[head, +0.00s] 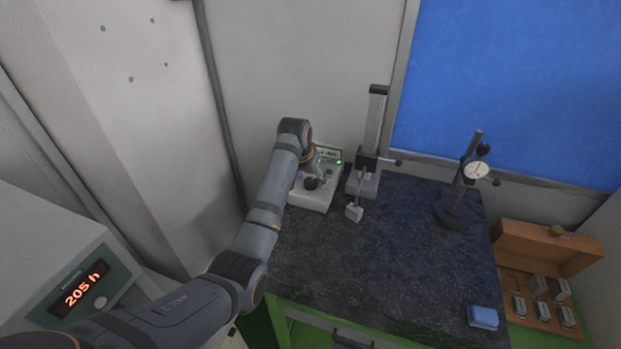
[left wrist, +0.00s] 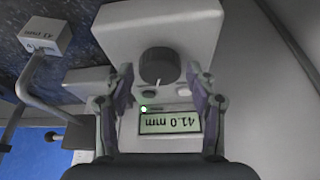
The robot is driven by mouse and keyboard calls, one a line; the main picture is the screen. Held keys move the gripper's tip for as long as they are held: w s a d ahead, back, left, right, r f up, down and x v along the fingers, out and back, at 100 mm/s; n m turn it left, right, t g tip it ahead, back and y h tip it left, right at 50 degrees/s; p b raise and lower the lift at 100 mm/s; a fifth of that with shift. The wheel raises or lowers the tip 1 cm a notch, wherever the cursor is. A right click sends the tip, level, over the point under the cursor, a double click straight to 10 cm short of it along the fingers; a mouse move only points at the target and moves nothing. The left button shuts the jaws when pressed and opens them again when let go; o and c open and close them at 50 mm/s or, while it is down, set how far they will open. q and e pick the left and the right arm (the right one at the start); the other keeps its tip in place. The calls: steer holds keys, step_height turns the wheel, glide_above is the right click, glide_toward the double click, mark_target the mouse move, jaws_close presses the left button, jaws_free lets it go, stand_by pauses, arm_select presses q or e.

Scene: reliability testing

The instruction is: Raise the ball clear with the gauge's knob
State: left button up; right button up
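The gauge's grey control box (head: 312,201) stands at the back left of the dark bench. In the left wrist view its round dark knob (left wrist: 158,66) faces me, and its display (left wrist: 170,122) reads 41.0 mm upside down beside a green light. My left gripper (left wrist: 160,76) is open, its fingers on either side of the knob; contact is unclear. The gauge's column (head: 374,120) stands right of the box. Its bent arm reaches a small labelled block (head: 354,212); the ball cannot be made out. My right gripper is out of view.
A dial indicator stand (head: 455,211) is at the bench's right rear. A blue box (head: 483,317) lies at the front right, beside an open wooden case (head: 545,249) of small blocks. The bench middle is clear. A cabinet with a red display (head: 80,290) is at the left.

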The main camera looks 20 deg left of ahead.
arm_select(q)
steer(key=c, duration=0.8)
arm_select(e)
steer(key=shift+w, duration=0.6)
